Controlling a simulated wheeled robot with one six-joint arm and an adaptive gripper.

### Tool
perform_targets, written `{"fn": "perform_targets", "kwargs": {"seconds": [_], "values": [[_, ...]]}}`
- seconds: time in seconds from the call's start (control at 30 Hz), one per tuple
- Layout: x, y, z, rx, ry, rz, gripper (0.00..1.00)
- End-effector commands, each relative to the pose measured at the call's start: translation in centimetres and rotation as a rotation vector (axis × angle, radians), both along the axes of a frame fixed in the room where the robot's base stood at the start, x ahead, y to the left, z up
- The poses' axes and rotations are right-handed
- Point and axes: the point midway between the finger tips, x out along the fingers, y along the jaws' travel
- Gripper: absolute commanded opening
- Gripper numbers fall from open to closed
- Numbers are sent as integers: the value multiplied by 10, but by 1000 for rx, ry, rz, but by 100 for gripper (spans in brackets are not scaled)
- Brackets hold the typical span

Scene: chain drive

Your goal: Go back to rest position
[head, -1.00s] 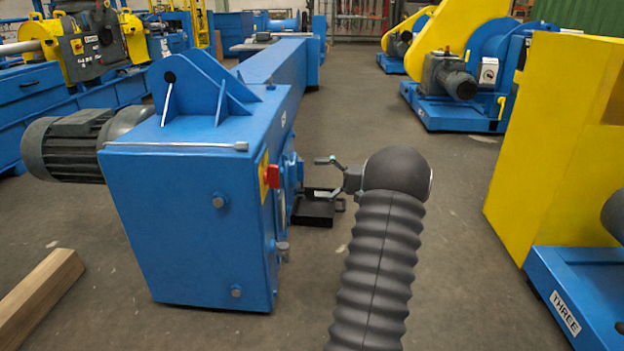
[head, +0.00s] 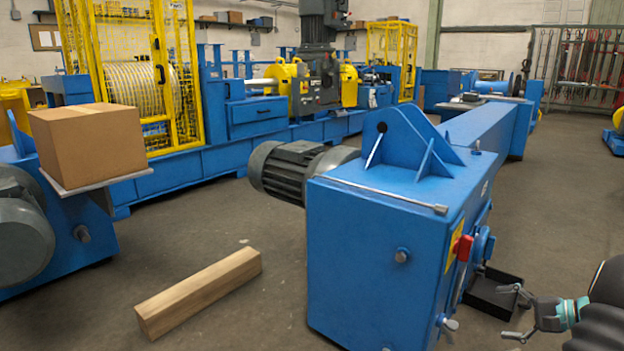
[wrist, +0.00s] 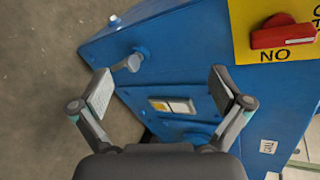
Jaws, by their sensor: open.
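My gripper (head: 518,312) is at the lower right of the head view, beside the right side of the blue drive housing (head: 375,265). Its fingers are spread and nothing is between them. In the wrist view my gripper (wrist: 160,90) also shows open, with the blue housing behind the fingers. A grey knob (wrist: 134,62) on the housing appears between the fingertips, near the left one; I cannot tell the gap in depth. A red switch (wrist: 283,33) on a yellow plate is at the upper right. It also shows in the head view (head: 461,249).
A black tray (head: 492,295) sits on the floor beside the housing. A grey motor (head: 297,170) sticks out of the housing's left side. A wooden beam (head: 198,292) lies on the floor. A cardboard box (head: 90,143) rests on a shelf at left. Floor between beam and housing is clear.

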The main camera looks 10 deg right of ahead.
Motion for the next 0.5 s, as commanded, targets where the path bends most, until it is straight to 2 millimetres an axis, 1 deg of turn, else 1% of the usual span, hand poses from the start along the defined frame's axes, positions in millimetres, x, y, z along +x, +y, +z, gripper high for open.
{"fn": "perform_targets", "kwargs": {"seconds": [0.03, 0.13, 0.23, 0.37, 0.4, 0.5], "values": [[-4, 14, 1, -21, 58, 16, 100], [-14, 40, -1, -73, 167, 49, 100], [-24, 68, 4, -143, 265, 92, 100], [-38, 110, 18, -266, 372, 160, 100], [-43, 122, 23, -308, 400, 182, 100], [-55, 151, 37, -417, 449, 237, 100]]}}
